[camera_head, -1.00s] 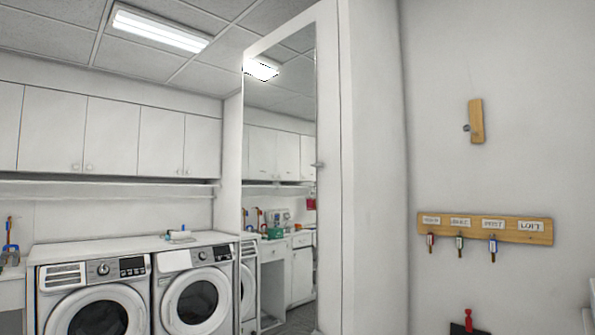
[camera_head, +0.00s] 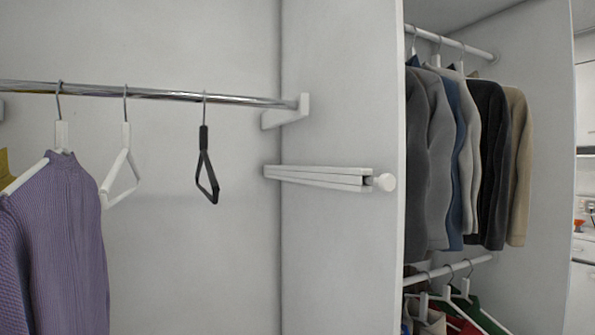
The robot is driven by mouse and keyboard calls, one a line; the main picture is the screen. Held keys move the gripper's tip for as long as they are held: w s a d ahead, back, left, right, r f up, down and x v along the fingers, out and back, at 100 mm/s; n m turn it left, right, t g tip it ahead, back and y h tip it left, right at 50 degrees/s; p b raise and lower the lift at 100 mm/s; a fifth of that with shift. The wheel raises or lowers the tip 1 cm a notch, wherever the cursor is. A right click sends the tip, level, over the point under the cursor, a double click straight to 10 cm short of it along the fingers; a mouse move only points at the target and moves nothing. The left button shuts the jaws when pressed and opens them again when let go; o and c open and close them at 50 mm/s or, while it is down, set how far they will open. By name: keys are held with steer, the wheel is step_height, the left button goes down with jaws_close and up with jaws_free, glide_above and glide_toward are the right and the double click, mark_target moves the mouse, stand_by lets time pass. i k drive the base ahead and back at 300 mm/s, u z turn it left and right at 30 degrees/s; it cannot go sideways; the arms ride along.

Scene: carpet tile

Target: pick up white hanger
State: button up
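A white hanger (camera_head: 121,172) hangs empty by its metal hook from the chrome rail, left of centre. A black hanger (camera_head: 206,170) hangs empty to its right, apart from it. A purple knitted garment (camera_head: 62,235) hangs to its left on another white hanger (camera_head: 62,138), whose neck and one arm show. My gripper is not in view.
The chrome rail (camera_head: 180,94) ends at a white bracket (camera_head: 288,112) on the side panel. A folded white rack with a round knob (camera_head: 330,178) sticks out below it. Right of the panel, several jackets (camera_head: 465,150) hang above a lower rail (camera_head: 450,270) of garments. Space below the black hanger is clear.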

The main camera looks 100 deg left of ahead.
mark_target(125, 128)
steer(key=u, duration=5.75)
steer(key=k, duration=0.35)
steer(key=z, duration=0.1)
